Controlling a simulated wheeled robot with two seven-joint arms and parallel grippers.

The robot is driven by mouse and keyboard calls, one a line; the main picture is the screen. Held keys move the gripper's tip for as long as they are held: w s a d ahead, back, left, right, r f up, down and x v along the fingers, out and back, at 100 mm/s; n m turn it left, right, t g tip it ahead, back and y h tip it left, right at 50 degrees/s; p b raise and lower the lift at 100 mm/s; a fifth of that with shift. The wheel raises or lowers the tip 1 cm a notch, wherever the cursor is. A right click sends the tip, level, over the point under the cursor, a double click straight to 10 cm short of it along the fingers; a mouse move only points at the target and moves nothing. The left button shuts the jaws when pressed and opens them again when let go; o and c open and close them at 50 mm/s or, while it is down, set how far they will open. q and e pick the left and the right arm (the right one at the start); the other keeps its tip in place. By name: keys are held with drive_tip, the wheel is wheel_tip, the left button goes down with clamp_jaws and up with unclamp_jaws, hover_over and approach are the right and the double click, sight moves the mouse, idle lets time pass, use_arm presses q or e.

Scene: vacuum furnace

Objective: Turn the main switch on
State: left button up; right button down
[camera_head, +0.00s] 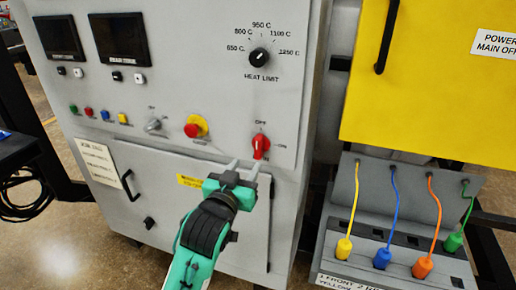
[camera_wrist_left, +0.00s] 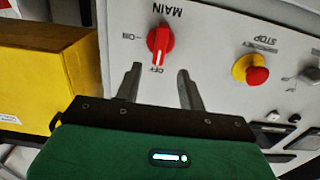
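The red main switch (camera_head: 261,147) is on the lower right of the grey furnace panel. Its handle stands upright, in line with the OFF label above it; the ON label is to its right. In the left wrist view, which is upside down, the red switch (camera_wrist_left: 160,40) also lies in line with OFF. My left gripper (camera_head: 244,166) is open and empty, just below and left of the switch. In the left wrist view its two fingers (camera_wrist_left: 159,82) point toward the panel, with the switch beyond their tips and apart from them. My right gripper is not in view.
A red stop button on a yellow base (camera_head: 194,127) sits left of the switch, with a grey selector (camera_head: 153,125) further left. The heat limit knob (camera_head: 259,57) is above. A yellow cabinet (camera_head: 430,90) and colored cable plugs (camera_head: 382,258) stand to the right.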

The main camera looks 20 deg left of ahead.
sight(257, 149)
use_arm(q)
drive_tip(key=w+p, duration=0.1)
drive_tip(key=w, duration=0.7)
drive_tip(key=shift+w+d, duration=0.15)
drive_tip(key=shift+w, duration=0.15)
clamp_jaws()
